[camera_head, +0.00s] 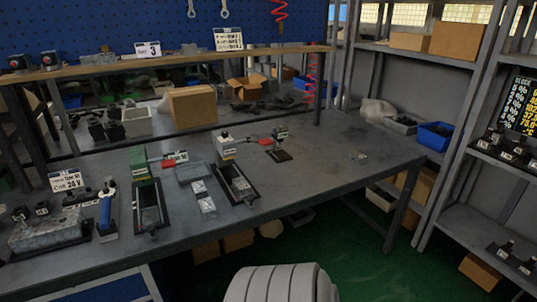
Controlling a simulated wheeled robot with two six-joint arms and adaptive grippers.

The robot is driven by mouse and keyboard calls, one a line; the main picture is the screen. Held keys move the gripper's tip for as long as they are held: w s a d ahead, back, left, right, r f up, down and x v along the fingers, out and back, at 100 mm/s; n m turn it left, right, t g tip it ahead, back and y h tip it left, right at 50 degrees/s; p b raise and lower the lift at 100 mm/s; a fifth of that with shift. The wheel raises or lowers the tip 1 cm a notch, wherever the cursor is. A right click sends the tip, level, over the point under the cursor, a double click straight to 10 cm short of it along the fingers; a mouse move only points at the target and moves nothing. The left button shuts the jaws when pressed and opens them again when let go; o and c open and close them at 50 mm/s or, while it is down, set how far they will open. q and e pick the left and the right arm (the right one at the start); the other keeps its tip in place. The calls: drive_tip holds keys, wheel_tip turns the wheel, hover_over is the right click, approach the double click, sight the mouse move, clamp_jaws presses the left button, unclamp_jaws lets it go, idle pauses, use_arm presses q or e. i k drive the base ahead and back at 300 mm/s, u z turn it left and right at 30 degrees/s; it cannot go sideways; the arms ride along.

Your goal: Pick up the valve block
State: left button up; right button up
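I cannot tell for certain which part is the valve block. A big grey metal block (45,232) sits on a black base at the table's left end. Two small pale blocks with white labels, one (199,187) behind the other (207,205), lie in the middle of the table. A green-topped unit (140,165) stands on a black frame to their left. A white and yellow-topped unit (226,148) stands on another black frame to their right. Neither of my grippers is in view.
Metal racks with dark labelled parts (512,153) stand at right.

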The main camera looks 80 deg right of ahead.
sight(241, 186)
drive_tip(key=z, duration=0.95)
drive_tip(key=i, duration=0.95)
drive_tip(key=z, duration=0.8)
